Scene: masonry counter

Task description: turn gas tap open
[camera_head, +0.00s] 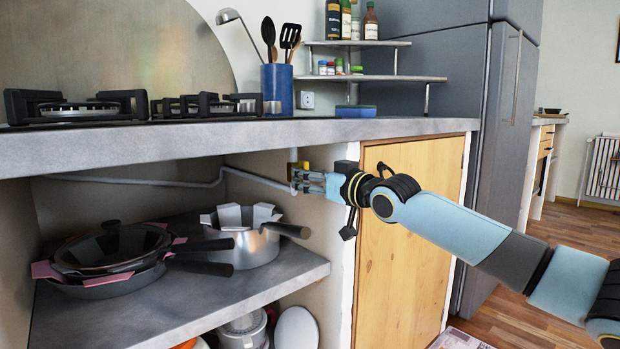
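A thin grey gas pipe (180,183) runs along the inside of the open cupboard below the counter. Its right end rises at the cupboard's right wall beside a small yellow fitting (293,155), which looks like part of the gas tap. The tap's handle is not clear. My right gripper (303,181) comes in from the right, its fingertips at the pipe's right end just below the yellow fitting. The fingers are small and overlap the pipe, so I cannot tell whether they touch it or how wide they are. My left gripper is not in view.
The masonry counter (230,134) with gas burners (80,108) overhangs the opening. Pans (105,262) and a steel pot (245,240) stand on the shelf below the pipe. A wooden door (405,255) lies behind my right arm. A blue utensil holder (277,88) stands above.

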